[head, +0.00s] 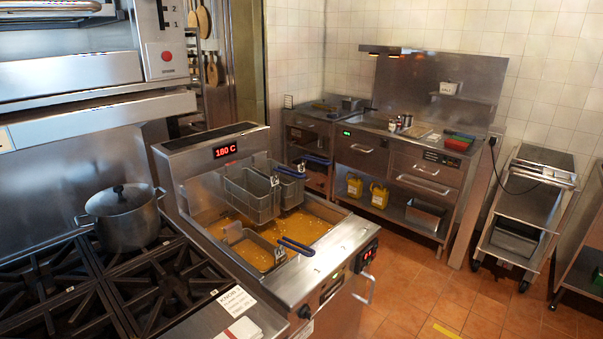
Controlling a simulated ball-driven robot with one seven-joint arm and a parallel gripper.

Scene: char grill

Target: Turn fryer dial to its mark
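The steel fryer (185,165) stands in the middle of the head view, with orange-brown oil in its well. Its rear red display (225,150) seems to read 180 C. A small dark round knob (305,312) shows at the fryer's front left corner; I cannot tell whether it is the dial, and no mark is legible. A front control panel (366,256) with red lights is seen at a steep angle. My gripper is not in view.
Wire baskets with blue handles, one of them (252,195), hang in and over the oil. A stove with a lidded pot (122,218) adjoins on the left. Steel counters (375,150) and a cart (530,200) stand behind.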

